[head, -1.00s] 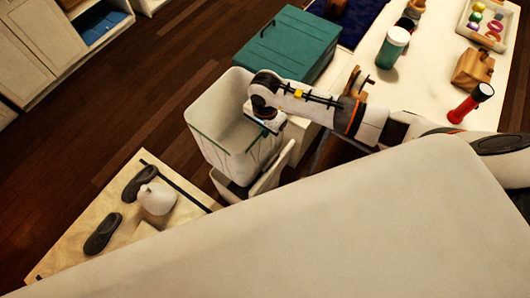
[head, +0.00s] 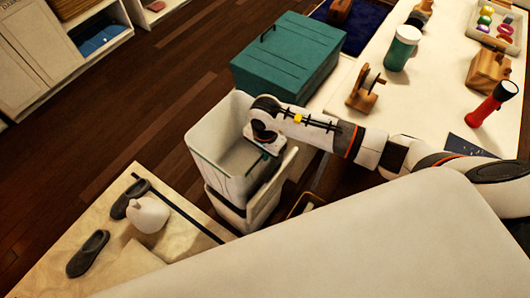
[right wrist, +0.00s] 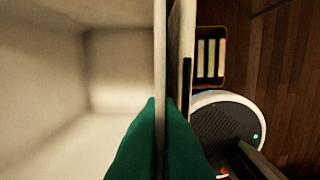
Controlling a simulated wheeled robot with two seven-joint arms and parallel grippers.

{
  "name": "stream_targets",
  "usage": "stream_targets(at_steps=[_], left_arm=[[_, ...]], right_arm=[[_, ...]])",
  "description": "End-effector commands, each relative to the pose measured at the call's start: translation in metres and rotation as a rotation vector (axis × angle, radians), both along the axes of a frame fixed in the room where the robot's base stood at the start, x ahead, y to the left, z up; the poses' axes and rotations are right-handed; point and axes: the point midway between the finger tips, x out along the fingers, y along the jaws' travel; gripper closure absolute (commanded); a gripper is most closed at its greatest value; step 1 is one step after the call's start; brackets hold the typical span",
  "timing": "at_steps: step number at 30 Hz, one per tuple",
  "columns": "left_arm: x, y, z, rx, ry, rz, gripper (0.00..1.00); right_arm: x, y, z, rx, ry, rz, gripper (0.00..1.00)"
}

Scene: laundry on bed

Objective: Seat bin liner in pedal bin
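The bin liner (head: 213,148) is a white open-topped bucket with a thin green rim line, slightly tilted in the head view. It is over the white pedal bin (head: 243,218), whose raised lid panel (head: 277,186) stands to the right. Whether the liner's bottom is inside the bin I cannot tell. My right gripper (head: 270,152) is at the liner's right wall. In the right wrist view its green fingertips (right wrist: 160,135) lie on both sides of that wall, with the liner's pale interior (right wrist: 75,80) at left. My left gripper is not in view.
A teal box (head: 287,58) stands just behind the liner. A low mat (head: 190,238) with slippers is at lower left. A round dark-topped device (right wrist: 228,125) is near the bin.

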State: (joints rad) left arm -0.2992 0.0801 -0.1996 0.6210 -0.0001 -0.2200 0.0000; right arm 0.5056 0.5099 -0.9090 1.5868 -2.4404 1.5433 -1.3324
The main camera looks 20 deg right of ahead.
Motion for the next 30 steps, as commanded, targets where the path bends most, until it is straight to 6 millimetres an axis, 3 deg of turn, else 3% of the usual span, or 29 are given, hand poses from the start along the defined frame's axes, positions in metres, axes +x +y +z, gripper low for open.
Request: stream_targets(at_steps=[5,22,30], left_arm=[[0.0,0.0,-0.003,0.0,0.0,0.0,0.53],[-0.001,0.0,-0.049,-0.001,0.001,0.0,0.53],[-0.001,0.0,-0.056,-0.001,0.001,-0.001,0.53]], right_arm=[[-0.001,0.003,-0.001,0.0,-0.002,0.001,1.0],[-0.001,0.003,-0.051,0.0,-0.001,-0.001,1.0],[-0.001,0.003,-0.059,0.0,-0.001,-0.001,1.0]])
